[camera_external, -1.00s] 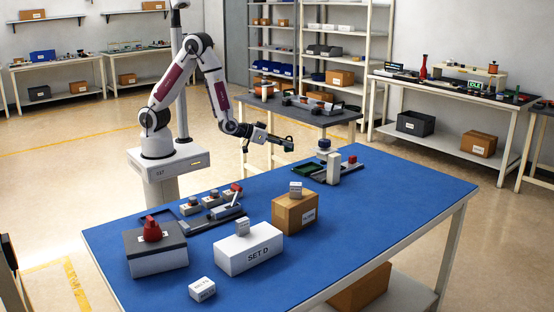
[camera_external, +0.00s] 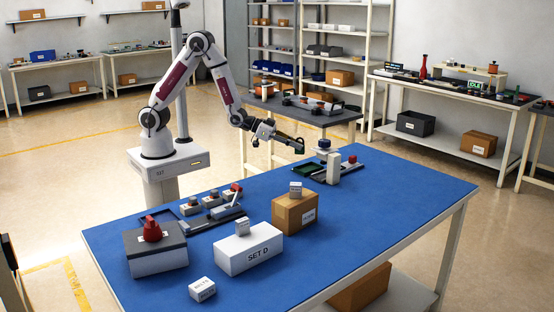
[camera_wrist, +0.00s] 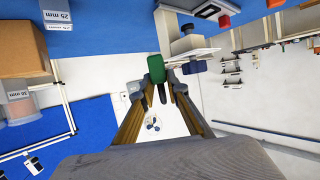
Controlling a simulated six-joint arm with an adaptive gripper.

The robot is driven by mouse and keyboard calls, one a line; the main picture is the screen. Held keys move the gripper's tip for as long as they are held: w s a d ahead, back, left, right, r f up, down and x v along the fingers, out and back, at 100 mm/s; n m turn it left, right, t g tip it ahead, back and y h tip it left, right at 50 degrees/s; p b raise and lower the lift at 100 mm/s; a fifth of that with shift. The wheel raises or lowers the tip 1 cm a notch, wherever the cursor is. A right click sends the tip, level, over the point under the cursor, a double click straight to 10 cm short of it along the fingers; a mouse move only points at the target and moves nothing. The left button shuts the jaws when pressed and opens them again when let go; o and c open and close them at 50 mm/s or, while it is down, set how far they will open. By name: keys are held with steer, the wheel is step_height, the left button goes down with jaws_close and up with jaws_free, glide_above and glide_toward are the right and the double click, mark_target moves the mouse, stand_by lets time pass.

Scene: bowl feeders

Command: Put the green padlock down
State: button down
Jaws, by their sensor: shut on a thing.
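The green padlock (camera_wrist: 156,68) shows in the wrist view between my fingertips. My gripper (camera_wrist: 157,92) is shut on it. In the external view my gripper (camera_external: 299,147) is held in the air near the far edge of the blue table (camera_external: 380,215), left of the grey post with the blue top. The padlock is too small and dark there to make out clearly. It does not rest on any surface that I can see.
A dark green tray (camera_external: 307,169) lies on the table's far side, beside the grey post (camera_external: 333,168) and a red block (camera_external: 352,159). A brown box (camera_external: 296,214), a white box (camera_external: 248,250) and a switch panel (camera_external: 212,217) stand nearer. The table's right part is clear.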

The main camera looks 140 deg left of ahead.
steer(key=d+f+m+t+h, duration=0.1)
steer(key=d+m+h, duration=0.5)
steer(key=d, duration=0.4)
steer(key=w+d+f+m+t+h, duration=0.1)
steer(key=d+f+m+h, duration=0.1)
steer(key=d+m+h, duration=0.4)
steer(key=d+h, duration=0.1)
steer(key=d, duration=0.4)
steer(key=shift+d+f+m+h, duration=0.2)
steer(key=shift+f+m+h, duration=0.1)
steer(key=shift+m+h, duration=0.1)
steer(key=shift+w+f, duration=0.1)
steer(key=shift+f, duration=0.05)
steer(key=shift+f, duration=2.8)
steer(key=shift+f, duration=0.1)
steer(key=shift+f, duration=2)
steer(key=shift+f, duration=0.1)
